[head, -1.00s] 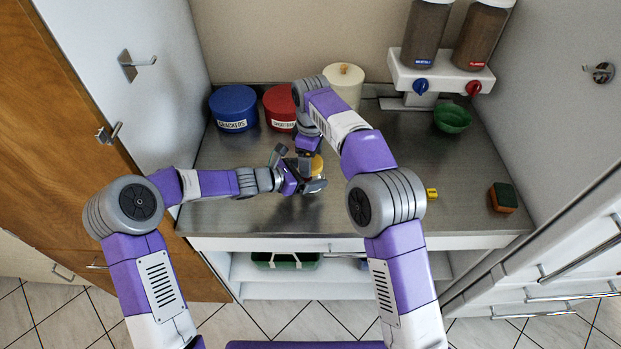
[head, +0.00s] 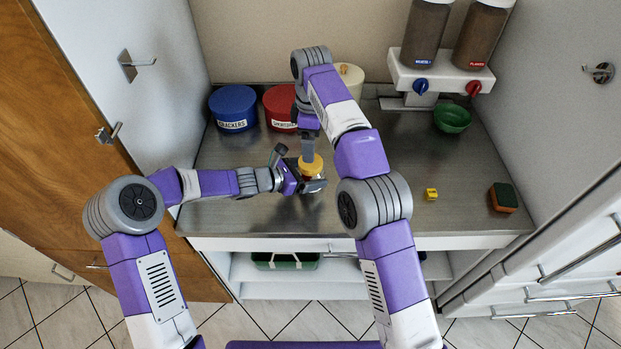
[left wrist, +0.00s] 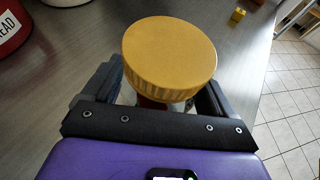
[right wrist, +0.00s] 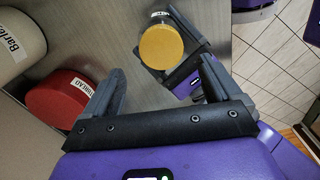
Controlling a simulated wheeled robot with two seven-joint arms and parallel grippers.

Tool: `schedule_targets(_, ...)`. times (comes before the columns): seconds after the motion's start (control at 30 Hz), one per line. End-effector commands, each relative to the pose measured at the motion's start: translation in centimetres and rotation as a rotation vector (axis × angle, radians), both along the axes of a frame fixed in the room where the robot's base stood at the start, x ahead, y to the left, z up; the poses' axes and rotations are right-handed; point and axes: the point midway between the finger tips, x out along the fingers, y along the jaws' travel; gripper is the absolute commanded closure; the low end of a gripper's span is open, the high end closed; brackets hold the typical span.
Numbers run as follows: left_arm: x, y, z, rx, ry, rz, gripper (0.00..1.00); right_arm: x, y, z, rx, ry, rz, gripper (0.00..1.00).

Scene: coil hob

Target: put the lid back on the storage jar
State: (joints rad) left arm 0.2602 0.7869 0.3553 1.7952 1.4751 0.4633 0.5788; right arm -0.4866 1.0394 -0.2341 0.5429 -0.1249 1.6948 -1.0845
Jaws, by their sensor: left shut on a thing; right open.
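The storage jar (right wrist: 159,14) is a small clear vessel, mostly hidden under its round yellow lid (head: 311,165). The lid sits over the jar's mouth and looks level; I cannot tell whether it is fully seated. My left gripper (head: 313,186) is shut around the jar from the left, below the lid. In the left wrist view the lid (left wrist: 170,50) stands above the fingers, with something dark red under it. My right gripper (head: 308,150) is above the lid, pointing down. In the right wrist view its fingers are apart and empty, with the lid (right wrist: 161,46) beyond them.
A blue canister (head: 233,106), a red canister (head: 280,105) and a cream canister (head: 349,78) stand at the back. A dispenser (head: 440,75), a green bowl (head: 452,119), a small yellow block (head: 431,194) and a sponge (head: 503,198) are to the right.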

Motion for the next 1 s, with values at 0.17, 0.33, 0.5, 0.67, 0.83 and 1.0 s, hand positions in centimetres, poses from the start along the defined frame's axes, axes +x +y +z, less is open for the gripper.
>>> schedule_targets(0.17, 0.0, 0.0, 0.0, 0.0, 0.0, -0.001, 0.99, -0.1, 0.2, 1.2, 0.0, -0.003, 0.12, 0.09)
schedule_targets(0.33, 0.0, 0.0, 0.0, 0.0, 0.0, -0.001, 0.99, -0.2, 0.2, 1.4, -0.001, -0.003, 0.144, 0.09)
schedule_targets(0.5, 0.0, 0.0, 0.0, 0.0, 0.0, -0.001, 0.99, -0.2, 0.2, 1.4, -0.001, -0.003, 0.142, 0.09)
schedule_targets(0.67, 0.0, 0.0, 0.0, 0.0, 0.0, -0.001, 0.99, -0.2, 0.2, 1.1, -0.001, -0.002, 0.141, 0.09)
schedule_targets(0.83, 0.0, 0.0, 0.0, 0.0, 0.0, -0.001, 0.99, -0.1, 0.2, 0.0, -0.002, -0.002, 0.142, 0.09)
schedule_targets(1.0, 0.0, 0.0, 0.0, 0.0, 0.0, -0.001, 0.99, -0.2, 0.2, -1.8, -0.002, 0.0, 0.141, 0.09)
